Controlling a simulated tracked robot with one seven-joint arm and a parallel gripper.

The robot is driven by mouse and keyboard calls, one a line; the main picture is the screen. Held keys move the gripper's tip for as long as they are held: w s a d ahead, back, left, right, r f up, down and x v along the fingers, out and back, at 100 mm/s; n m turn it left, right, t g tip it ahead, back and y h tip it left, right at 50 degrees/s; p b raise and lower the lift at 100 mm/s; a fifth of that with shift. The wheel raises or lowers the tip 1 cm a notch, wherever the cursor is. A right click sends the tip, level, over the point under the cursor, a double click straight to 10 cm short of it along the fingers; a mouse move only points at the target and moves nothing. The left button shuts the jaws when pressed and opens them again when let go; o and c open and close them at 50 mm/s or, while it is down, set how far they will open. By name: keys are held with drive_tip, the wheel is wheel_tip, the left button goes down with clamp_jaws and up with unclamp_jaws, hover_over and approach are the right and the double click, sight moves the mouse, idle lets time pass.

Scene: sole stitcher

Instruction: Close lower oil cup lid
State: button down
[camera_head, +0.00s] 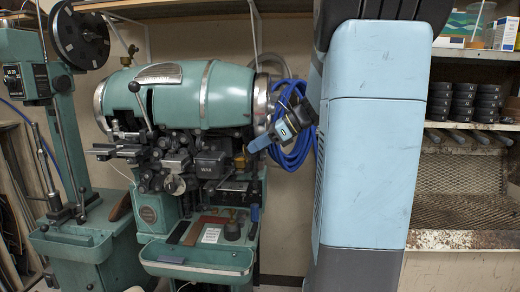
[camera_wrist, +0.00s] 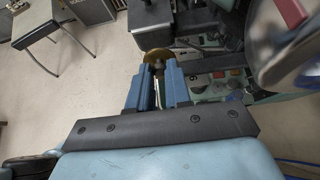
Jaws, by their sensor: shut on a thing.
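The green stitcher (camera_head: 205,95) stands left of my arm in the head view. The brass lower oil cup (camera_head: 239,161) sits on its right front, just below and left of my fingertips. My gripper (camera_head: 251,147) reaches in from the right with its blue fingers pointing down and left. In the wrist view my gripper (camera_wrist: 160,66) has its two fingers closed about a round brass lid (camera_wrist: 157,54) at their tips. The lid looks like a flat disc seen from above. How far it is tilted is hard to tell, and the fingers partly hide the cup.
Blue coiled hose (camera_head: 291,150) hangs on the wall behind my gripper. A green tray (camera_head: 198,260) with small items lies below the machine head. Another brass cup (camera_head: 132,50) is on top at the left. A shelf (camera_head: 470,126) with black discs stands at the right.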

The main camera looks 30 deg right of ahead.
drive_tip(key=g+h, duration=0.1)
drive_tip(key=w+a+r+g+h, duration=0.1)
drive_tip(key=h, duration=0.1)
drive_tip(key=shift+a, duration=0.15)
drive_tip(key=shift+w+a+r+g+h, duration=0.1)
drive_tip(key=shift+w+a+g+h, duration=0.2)
drive_tip(key=shift+g+h, duration=0.35)
drive_tip(key=shift+w+a+g+h, duration=0.2)
drive_tip(key=shift+a+g+h, duration=0.15)
drive_tip(key=shift+h, duration=0.5)
drive_tip(key=c, duration=1.1)
unclamp_jaws()
drive_tip(key=shift+o, duration=0.2)
drive_tip(key=v, duration=1.3)
drive_tip(key=shift+r, duration=0.25)
